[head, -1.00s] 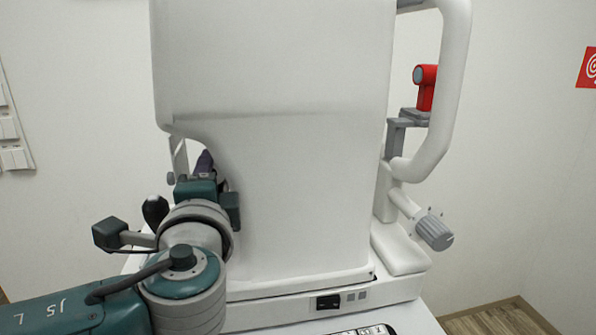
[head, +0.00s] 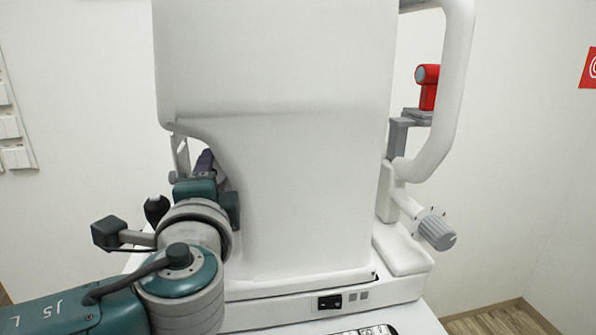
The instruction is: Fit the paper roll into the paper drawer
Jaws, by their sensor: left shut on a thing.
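A large white eye-test machine (head: 300,190) stands in the middle of the head view on a white base. My left gripper (head: 204,166) is at the machine's left side, partly hidden by my own wrist and the machine's housing. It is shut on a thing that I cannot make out. A small dark purple part shows just above its teal body; I cannot tell what it is. I can make out neither the paper roll nor the paper drawer. My right gripper is out of view.
The base front has a black switch (head: 330,302). On the right are a curved white frame (head: 455,80), a red part (head: 428,88) on a grey bracket, and a grey knob (head: 437,232). A black-and-white strip (head: 362,331) shows at the bottom edge. White walls stand behind.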

